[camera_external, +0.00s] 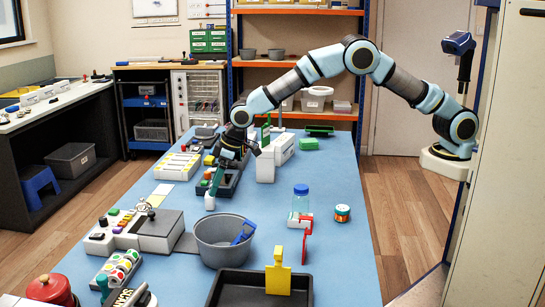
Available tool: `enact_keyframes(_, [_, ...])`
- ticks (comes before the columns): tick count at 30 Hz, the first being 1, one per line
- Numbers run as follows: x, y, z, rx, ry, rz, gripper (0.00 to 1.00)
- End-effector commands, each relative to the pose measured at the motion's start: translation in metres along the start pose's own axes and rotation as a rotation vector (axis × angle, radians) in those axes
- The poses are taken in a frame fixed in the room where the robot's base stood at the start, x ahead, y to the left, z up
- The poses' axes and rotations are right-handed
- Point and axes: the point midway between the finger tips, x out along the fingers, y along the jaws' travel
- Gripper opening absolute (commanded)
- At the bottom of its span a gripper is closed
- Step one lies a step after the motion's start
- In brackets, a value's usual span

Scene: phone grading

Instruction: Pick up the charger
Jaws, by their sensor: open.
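My gripper (232,159) is at the end of the arm that reaches in from the right. It is low over the far middle of the blue table (338,250), above a dark tray (231,187). The jaws are open, and I see nothing held between them. A green-handled tool with a white end (210,202) lies at the tray's near left edge, just below my gripper. I cannot pick out the charger for certain; small items in and around the tray are partly hidden by my gripper.
White box-like units (266,166) stand close to the right of my gripper. Panels with buttons (160,230) line the left.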

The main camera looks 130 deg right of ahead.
Motion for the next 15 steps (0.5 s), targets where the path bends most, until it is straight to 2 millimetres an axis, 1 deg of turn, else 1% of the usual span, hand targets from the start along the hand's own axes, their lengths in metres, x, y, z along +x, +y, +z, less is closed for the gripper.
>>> enact_keyframes(5, [0.009,-0.001,0.000,0.000,0.000,-0.001,0.91])
enact_keyframes(15, [0.051,-0.005,-0.001,0.000,0.001,0.000,0.91])
